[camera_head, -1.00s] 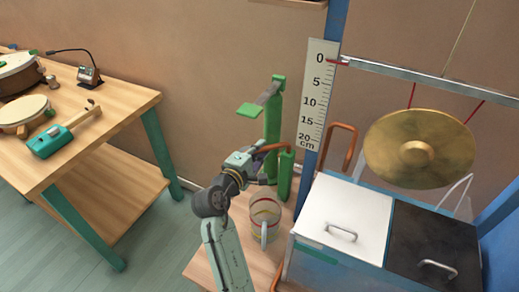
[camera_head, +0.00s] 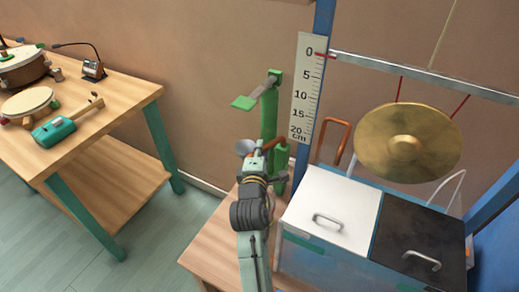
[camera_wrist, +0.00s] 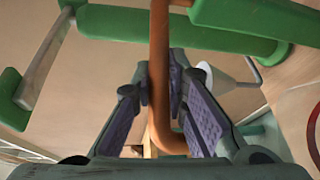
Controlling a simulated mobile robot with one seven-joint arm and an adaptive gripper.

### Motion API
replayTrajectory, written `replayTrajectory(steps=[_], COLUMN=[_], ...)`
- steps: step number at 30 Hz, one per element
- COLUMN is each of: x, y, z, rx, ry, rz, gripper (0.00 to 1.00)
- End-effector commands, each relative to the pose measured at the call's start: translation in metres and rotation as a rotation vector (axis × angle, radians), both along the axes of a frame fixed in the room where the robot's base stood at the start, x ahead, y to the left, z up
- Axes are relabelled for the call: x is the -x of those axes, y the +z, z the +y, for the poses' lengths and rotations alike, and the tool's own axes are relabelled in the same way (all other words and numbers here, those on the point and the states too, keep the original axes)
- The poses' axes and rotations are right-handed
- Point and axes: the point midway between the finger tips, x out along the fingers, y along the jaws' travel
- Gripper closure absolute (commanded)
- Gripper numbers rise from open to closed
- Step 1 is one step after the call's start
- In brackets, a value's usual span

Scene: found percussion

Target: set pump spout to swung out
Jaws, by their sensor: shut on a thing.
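The green hand pump (camera_head: 269,118) stands against the wall behind the small wooden table. Its lever ends in a flat green pad (camera_head: 243,103). The copper pump spout (camera_head: 273,143) leaves the green body near my gripper (camera_head: 260,158). In the wrist view the copper spout (camera_wrist: 160,60) runs down between the two fingers of my gripper (camera_wrist: 161,85) and bends to the right below them. The fingers are shut on the pipe. The green pump body (camera_wrist: 240,45) lies behind them. The spout's open end is hard to make out in the head view.
A grey funnel (camera_head: 245,146) sits close behind my gripper. A box with a white lid (camera_head: 330,208) and a black lid (camera_head: 418,240) stands at the right, under a hanging gong (camera_head: 407,143). A wooden bench (camera_head: 90,125) with drums stands at the left.

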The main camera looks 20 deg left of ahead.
Motion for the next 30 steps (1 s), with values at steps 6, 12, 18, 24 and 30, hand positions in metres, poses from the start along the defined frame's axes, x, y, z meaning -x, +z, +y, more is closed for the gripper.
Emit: replayTrajectory(steps=[6, 12, 18, 24, 30], x=[0.0004, 0.0003, 0.0002, 0.0002, 0.0002], y=[0.0011, 0.0013, 0.0012, 0.0007, 0.0003], z=[0.0001, 0.0003, 0.0003, 0.0000, -0.0001], rx=[0.001, 0.001, 0.001, 0.000, 0.000], ry=[0.014, 0.014, 0.013, 0.012, 0.012], rz=[-0.004, -0.004, -0.003, -0.001, 0.000], gripper=[1.00, 1.00, 0.78, 0.65, 0.65])
